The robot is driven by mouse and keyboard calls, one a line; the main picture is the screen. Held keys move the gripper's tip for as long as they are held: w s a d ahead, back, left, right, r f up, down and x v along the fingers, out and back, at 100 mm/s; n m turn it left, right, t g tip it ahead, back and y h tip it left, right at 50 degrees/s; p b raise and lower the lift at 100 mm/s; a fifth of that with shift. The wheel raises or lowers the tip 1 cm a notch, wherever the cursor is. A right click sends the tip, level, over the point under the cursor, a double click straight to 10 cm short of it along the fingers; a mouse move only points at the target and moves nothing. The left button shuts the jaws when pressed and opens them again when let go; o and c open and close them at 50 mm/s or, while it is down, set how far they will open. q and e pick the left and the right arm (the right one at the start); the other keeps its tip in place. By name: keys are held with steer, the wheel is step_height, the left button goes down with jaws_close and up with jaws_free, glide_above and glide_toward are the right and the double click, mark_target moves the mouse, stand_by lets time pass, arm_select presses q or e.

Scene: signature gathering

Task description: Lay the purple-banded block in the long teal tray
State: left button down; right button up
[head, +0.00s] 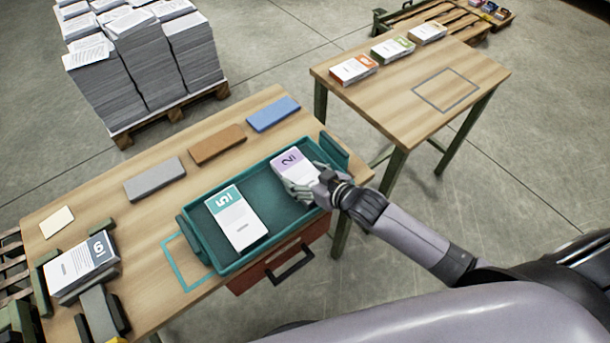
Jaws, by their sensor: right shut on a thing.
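The purple-banded block (291,165), white with a 2 on its band, is at the right end of the long teal tray (235,268). My right gripper (300,188) is shut on its near edge. The block lies nearly level within the tray's outline; I cannot tell whether it touches the floor of the tray. The fingers hide part of its near side. A teal-banded block (238,222) marked 5 lies in the left part of the tray, with bare floor between the two. My left gripper is not in view.
Grey (155,180), brown (217,144) and blue (273,114) slabs lie behind the tray. A grey-banded block (82,268) sits in a green holder at left. A second table (410,90) at upper right bears several banded blocks. Paper stacks (140,65) stand behind on a pallet.

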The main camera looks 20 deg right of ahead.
steer(key=o, duration=1.8)
steer(key=shift+f, duration=0.1)
steer(key=shift+r, duration=0.2)
steer(key=v, duration=1.2)
